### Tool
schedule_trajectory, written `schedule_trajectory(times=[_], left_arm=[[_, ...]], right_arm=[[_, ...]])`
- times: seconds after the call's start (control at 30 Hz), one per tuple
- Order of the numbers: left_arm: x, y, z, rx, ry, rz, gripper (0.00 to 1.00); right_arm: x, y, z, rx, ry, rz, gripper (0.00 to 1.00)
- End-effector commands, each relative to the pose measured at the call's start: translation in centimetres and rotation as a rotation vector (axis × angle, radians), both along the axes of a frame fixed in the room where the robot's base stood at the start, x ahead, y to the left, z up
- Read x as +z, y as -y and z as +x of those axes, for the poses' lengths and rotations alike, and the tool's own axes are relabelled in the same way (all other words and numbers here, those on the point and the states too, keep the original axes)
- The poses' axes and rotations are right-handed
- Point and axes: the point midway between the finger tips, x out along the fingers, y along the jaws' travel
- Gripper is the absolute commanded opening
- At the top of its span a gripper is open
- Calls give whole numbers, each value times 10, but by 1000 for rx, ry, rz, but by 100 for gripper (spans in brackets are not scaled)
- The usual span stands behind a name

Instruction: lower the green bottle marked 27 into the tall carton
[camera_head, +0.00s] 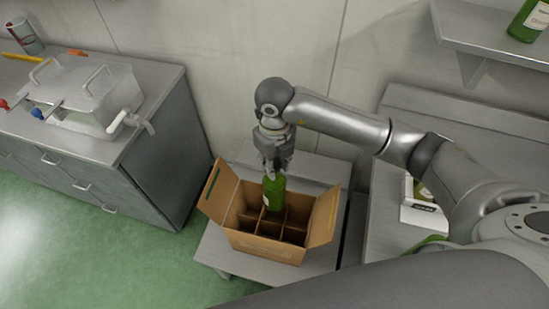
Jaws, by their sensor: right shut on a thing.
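My right gripper (275,164) comes down from above and is shut on the neck of a green bottle (275,190). The bottle is upright with a pale label on its left side; I cannot read a number on it. It is over the back middle part of the open brown carton (262,247), and its lower end seems to reach into a compartment. I cannot tell how deep it is or whether it touches the dividers (270,228). The carton's side flaps stand open and its visible compartments look empty. My left gripper is not in view.
The carton stands on a low grey table (216,250). A steel-topped cabinet (160,85) with a lidded metal unit (85,90) is at left. A bench (385,225) at right bears a white holder (421,214). A wall shelf (480,25) holds another green bottle (527,20).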

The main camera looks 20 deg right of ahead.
Motion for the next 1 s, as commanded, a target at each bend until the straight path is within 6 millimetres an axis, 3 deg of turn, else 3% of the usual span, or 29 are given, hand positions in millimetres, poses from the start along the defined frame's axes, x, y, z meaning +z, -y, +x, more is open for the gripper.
schedule_trajectory(times=[1.0], left_arm=[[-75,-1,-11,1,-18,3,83]], right_arm=[[-112,-1,1,-1,3,2,0]])
